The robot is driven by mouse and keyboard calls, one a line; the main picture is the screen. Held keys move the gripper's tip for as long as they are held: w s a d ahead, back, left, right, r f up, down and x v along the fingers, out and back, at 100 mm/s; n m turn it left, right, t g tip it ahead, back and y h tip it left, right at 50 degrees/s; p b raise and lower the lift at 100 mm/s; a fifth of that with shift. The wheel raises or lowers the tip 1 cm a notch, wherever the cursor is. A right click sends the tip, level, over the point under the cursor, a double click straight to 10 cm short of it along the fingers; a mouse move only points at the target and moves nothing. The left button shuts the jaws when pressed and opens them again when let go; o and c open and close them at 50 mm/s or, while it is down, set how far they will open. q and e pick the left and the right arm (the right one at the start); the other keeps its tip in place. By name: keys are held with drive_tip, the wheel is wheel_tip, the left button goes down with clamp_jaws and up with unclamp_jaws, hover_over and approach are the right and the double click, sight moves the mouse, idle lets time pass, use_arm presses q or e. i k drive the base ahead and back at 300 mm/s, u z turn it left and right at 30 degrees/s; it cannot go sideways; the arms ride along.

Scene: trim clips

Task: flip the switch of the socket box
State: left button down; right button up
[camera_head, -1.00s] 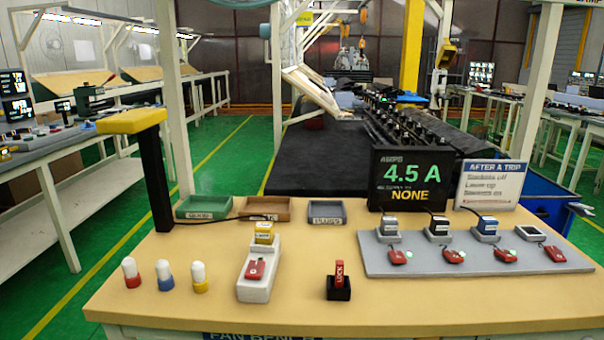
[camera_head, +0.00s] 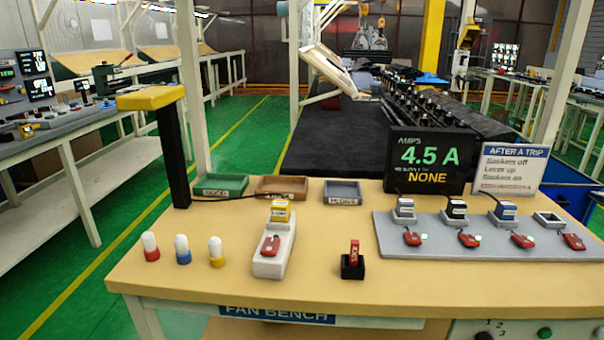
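The socket box is most likely the white block (camera_head: 267,264) at the middle left of the bench, with a red switch (camera_head: 271,246) on its top face and a yellow plug (camera_head: 279,212) at its far end. A grey panel (camera_head: 470,246) on the right carries several more red switches, one of them a red switch (camera_head: 414,238) at its left, with plugs behind them. Small green lights show beside some of these switches. Neither of my grippers is in view.
Capped cylinders (camera_head: 182,250) stand left. Trays (camera_head: 281,188) lie behind. A black display (camera_head: 428,162) reads 4.5 A; a white sign (camera_head: 511,168) stands beside it. A yellow-topped black post (camera_head: 175,150) rises at left.

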sight(271, 247)
drive_tip(key=u, duration=0.85)
drive_tip(key=k, duration=0.9)
drive_tip(key=z, duration=0.95)
drive_tip(key=i, duration=0.5)
drive_tip(key=u, duration=0.1)
